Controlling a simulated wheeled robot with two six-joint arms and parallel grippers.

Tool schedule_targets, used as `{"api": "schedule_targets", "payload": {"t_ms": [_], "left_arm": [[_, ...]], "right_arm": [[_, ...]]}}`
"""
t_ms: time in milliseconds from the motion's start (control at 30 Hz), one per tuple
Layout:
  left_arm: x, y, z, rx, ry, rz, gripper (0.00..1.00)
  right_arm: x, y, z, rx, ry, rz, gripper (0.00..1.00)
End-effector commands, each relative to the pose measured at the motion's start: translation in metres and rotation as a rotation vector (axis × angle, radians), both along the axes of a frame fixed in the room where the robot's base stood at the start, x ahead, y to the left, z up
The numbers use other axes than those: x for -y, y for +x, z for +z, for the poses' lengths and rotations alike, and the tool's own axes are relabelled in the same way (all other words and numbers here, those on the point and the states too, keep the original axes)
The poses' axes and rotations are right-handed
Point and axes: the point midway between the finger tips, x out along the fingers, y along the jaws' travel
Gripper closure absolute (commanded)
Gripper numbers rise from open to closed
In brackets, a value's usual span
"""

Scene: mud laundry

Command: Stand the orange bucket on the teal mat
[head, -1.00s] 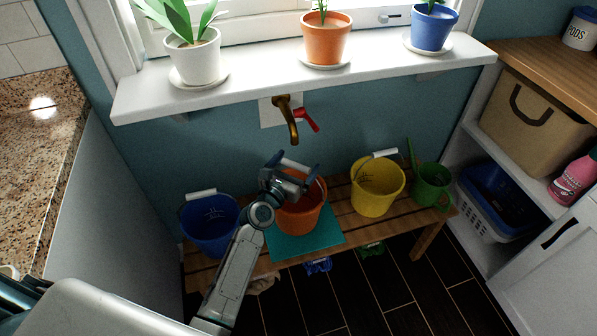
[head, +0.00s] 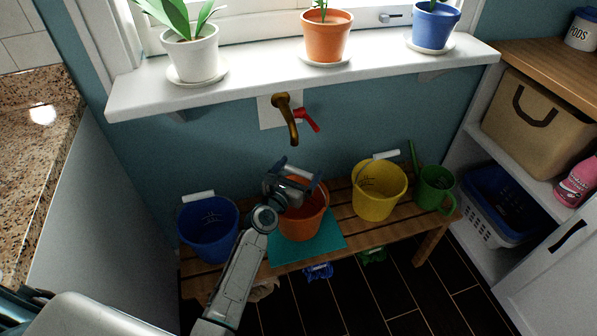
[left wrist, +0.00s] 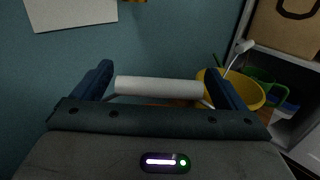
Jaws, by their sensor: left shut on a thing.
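The orange bucket (head: 304,224) is upright in the head view, over the back part of the teal mat (head: 322,247), which lies on the slatted bench. Whether its base touches the mat or hangs just above it I cannot tell. My left gripper (head: 294,180) is above the bucket and hides part of its rim. In the left wrist view the bucket's white handle grip (left wrist: 158,87) lies across between the two fingers of the left gripper (left wrist: 165,92), which is shut on it. My right gripper is not in view.
On the bench (head: 345,216), a blue bucket (head: 208,232) stands left, a yellow bucket (head: 379,193) and green watering can (head: 434,190) right. A brass tap (head: 289,118) with a red lever juts from the wall above. The windowsill (head: 260,85) holds potted plants.

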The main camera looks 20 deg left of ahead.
Motion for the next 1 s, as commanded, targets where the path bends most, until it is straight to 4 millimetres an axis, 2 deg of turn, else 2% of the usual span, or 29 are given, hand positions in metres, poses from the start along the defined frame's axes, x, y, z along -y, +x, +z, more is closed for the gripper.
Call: {"api": "schedule_targets", "payload": {"t_ms": [133,167,200,500,667,900,1000], "left_arm": [[0.000,0.000,-0.002,0.001,0.000,0.000,0.74],[0.000,0.000,-0.002,0.000,0.001,0.000,0.03],[0.000,0.000,-0.002,0.000,0.001,0.000,0.00],[0.000,0.000,0.002,0.000,0.000,0.000,0.00],[-0.005,-0.025,0.000,-0.002,0.000,0.000,0.00],[-0.015,-0.075,0.000,-0.002,0.000,0.000,0.00],[-0.018,-0.093,-0.001,-0.001,0.000,0.000,0.00]], "right_arm": [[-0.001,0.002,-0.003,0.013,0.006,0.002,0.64],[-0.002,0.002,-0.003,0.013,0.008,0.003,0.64],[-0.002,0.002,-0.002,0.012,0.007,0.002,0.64],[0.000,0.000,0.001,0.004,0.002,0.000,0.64],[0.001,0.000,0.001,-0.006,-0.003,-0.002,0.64],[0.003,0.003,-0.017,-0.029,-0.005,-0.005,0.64],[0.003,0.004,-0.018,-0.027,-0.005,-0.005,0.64]]}}
